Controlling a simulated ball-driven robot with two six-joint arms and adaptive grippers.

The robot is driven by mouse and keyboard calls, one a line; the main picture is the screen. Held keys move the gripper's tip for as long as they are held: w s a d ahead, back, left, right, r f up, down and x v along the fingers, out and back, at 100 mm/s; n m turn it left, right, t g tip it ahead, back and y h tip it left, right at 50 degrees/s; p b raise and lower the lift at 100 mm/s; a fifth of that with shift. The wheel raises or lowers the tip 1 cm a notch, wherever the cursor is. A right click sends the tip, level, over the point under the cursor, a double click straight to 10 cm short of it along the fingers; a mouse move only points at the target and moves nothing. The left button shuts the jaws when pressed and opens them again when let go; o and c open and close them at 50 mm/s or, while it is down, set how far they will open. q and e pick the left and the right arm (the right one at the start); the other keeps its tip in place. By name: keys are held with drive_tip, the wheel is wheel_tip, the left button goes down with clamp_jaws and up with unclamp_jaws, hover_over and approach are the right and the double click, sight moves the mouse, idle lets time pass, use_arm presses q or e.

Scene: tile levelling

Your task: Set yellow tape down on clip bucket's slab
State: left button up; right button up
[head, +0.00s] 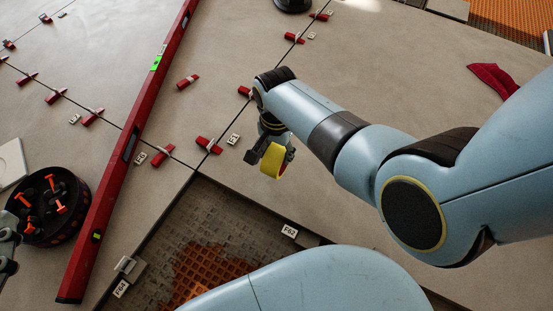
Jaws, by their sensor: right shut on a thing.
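The yellow tape (273,160) is a small yellow roll held in my right gripper (270,155), which is shut on it. It hangs above the tile floor near the picture's middle, just beyond the top edge of the open, ungrouted bay. The clip bucket (66,226) is a dark round tub with orange and black clips inside, at the lower left. It stands on a grey slab (50,135) left of the red level. The tape is well to the right of the bucket, across the level.
A long red spirit level (128,145) lies diagonally between tape and bucket. Several red wedge clips (187,82) sit along the joints. The bay (210,230) shows ridged mortar. A red cloth (493,79) lies at right. A white tile piece (11,160) lies at the left edge.

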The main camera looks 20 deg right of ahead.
wheel_tip(320, 180, down, 2)
drive_tip(key=shift+f+b, duration=0.15)
drive_tip(key=shift+b, duration=0.8)
drive_tip(key=shift+f+b, duration=0.75)
drive_tip(key=shift+f, duration=0.1)
use_arm(q)
wheel_tip(320, 180, up, 21)
drive_tip(key=w+d+m+t+h, duration=0.2)
drive_tip(key=m+t+h, duration=0.2)
drive_tip(key=t, duration=0.5)
drive_tip(key=shift+w+d+f+h, duration=0.2)
drive_tip(key=shift+h, duration=0.6)
drive_tip(key=shift+r+t, duration=0.1)
drive_tip(key=shift+t, duration=0.2)
use_arm(e)
drive_tip(key=shift+f, duration=0.1)
drive_tip(key=o, duration=1)
drive_tip(key=shift+c, duration=0.2)
use_arm(q)
drive_tip(key=shift+s+r, duration=0.1)
drive_tip(key=shift+r, duration=0.05)
